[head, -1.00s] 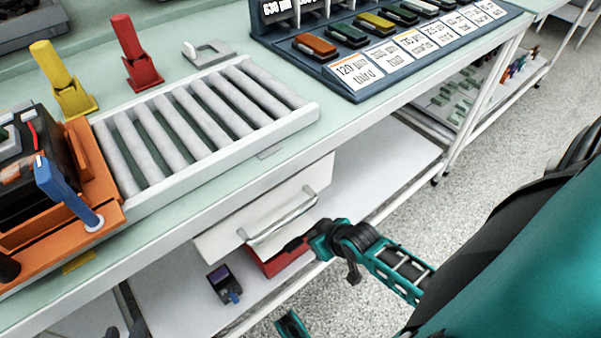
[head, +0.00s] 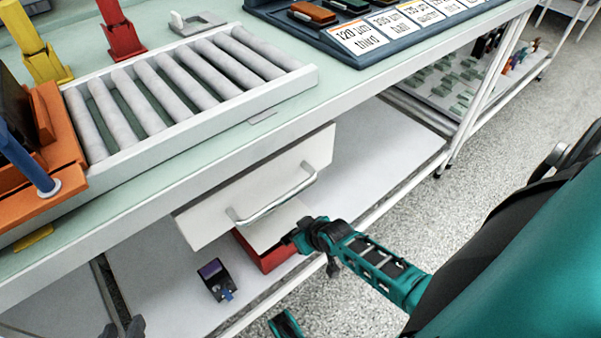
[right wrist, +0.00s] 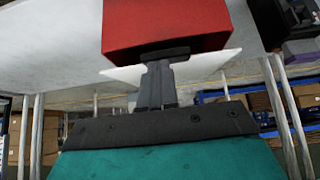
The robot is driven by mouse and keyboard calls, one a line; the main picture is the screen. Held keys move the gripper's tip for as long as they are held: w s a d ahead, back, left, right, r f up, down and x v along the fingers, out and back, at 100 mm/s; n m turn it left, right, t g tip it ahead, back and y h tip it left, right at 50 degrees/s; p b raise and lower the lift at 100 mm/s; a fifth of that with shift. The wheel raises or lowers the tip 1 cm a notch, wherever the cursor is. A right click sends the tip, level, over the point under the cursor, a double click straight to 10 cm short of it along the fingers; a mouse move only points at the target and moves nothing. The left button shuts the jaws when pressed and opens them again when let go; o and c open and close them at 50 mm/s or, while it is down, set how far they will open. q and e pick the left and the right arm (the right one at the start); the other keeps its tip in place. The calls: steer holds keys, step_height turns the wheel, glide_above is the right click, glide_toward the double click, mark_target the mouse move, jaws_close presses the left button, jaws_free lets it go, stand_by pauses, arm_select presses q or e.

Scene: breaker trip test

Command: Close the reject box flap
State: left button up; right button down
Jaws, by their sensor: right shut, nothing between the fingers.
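The red reject box (head: 272,259) shows under the bench, below a white drawer front. A pale panel (head: 272,229), which looks like its flap, lies between the drawer handle and the red box. The right wrist view shows the red box (right wrist: 175,25) close up, with a white panel (right wrist: 205,65) at its edge. My right gripper (head: 294,237) is shut and empty at the box. Its fingers (right wrist: 164,55) cross the white panel and reach the red edge; I cannot tell whether they touch. My left gripper (head: 122,328) is open at the bottom left, cut off by the frame.
The white drawer (head: 215,222) has a metal handle (head: 272,198) just above the box. A small dark device (head: 215,279) sits on the lower shelf (head: 150,275). The bench holds a roller conveyor (head: 175,85). The shelf right of the drawer is clear.

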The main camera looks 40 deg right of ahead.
arm_select(q)
steer(key=shift+d+r, duration=0.1)
steer(key=shift+r, duration=0.05)
arm_select(e)
steer(key=shift+f, duration=0.1)
